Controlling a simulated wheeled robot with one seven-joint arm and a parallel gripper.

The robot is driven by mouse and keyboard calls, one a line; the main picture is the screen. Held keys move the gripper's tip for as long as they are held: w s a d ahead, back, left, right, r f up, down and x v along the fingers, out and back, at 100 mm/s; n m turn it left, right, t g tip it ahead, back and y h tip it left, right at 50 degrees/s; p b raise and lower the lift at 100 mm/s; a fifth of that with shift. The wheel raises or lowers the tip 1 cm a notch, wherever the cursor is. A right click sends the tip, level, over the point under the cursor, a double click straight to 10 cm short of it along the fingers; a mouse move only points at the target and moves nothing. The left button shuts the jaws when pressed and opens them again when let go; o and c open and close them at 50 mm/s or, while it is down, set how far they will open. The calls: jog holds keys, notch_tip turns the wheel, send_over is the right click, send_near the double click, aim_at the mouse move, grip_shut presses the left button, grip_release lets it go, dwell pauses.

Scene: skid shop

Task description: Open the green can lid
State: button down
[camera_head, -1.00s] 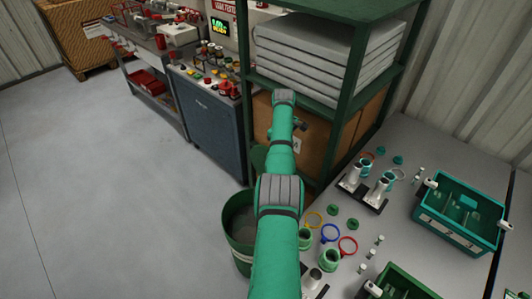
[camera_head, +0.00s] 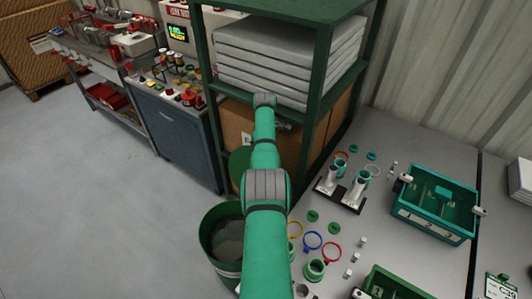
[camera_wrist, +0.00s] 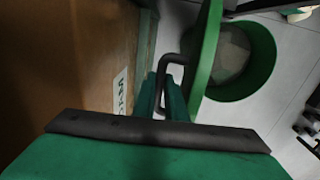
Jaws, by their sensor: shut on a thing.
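The green can (camera_head: 208,243) stands on the floor left of my arm in the head view, its mouth uncovered and grey inside. Its green lid (camera_head: 239,163) stands steeply tilted at the can's far side, partly hidden by my arm. In the wrist view the lid (camera_wrist: 207,45) shows nearly edge-on beside the open can (camera_wrist: 272,62). My gripper (camera_wrist: 163,98) is shut on the lid's dark bent handle (camera_wrist: 168,62). The fingertips are hidden from the head view.
A cardboard box (camera_wrist: 75,70) is close to my gripper, inside the green shelf rack (camera_head: 318,110). A grey table (camera_head: 405,240) with rings, cylinders and a teal bin (camera_head: 432,228) is at right. Floor (camera_head: 90,200) at left is clear.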

jog(key=shift+w+d, duration=0.2)
jog(key=shift+d, duration=0.35)
jog(key=c, duration=1.8)
grip_release()
jog(key=shift+w, duration=0.2)
jog(key=shift+s+a, duration=0.1)
jog(key=shift+a, duration=0.35)
jog(key=shift+d, duration=0.15)
